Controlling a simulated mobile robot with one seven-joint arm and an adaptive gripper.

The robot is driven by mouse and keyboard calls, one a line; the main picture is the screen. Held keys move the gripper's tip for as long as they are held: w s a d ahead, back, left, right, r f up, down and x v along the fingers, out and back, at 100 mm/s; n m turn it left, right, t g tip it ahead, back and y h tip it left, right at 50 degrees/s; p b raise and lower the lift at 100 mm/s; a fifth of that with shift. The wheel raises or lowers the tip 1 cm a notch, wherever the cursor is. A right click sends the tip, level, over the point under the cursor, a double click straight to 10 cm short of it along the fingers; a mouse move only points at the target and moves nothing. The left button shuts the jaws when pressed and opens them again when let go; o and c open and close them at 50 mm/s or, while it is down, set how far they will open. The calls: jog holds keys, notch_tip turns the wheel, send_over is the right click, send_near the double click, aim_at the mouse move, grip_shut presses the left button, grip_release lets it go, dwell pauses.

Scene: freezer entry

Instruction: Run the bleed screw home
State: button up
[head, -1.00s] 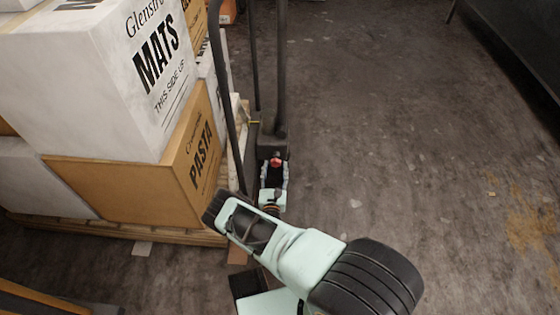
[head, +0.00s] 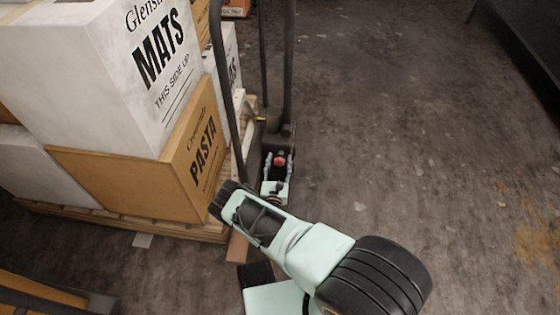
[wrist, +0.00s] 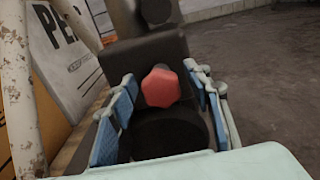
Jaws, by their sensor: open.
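The bleed screw, with a red six-sided head (wrist: 161,87), sits on the dark body of the pallet truck's pump unit (wrist: 145,58). In the head view the red head (head: 280,160) shows small, between the tips of my gripper (head: 277,165). In the wrist view my gripper (wrist: 163,98) is open, with one blue-padded finger on each side of the red head. A gap shows between the head and each finger. The screw's shank is hidden behind its head, so how deep it sits cannot be told.
Stacked boxes (head: 165,175) stand on a wooden pallet (head: 120,219) close to the left of my arm. The truck's dark handle bars (head: 288,70) rise just beyond my gripper. The floor (head: 420,150) to the right is mostly clear.

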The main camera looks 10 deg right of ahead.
jog(key=c, duration=1.1)
jog(key=shift+m, duration=0.4)
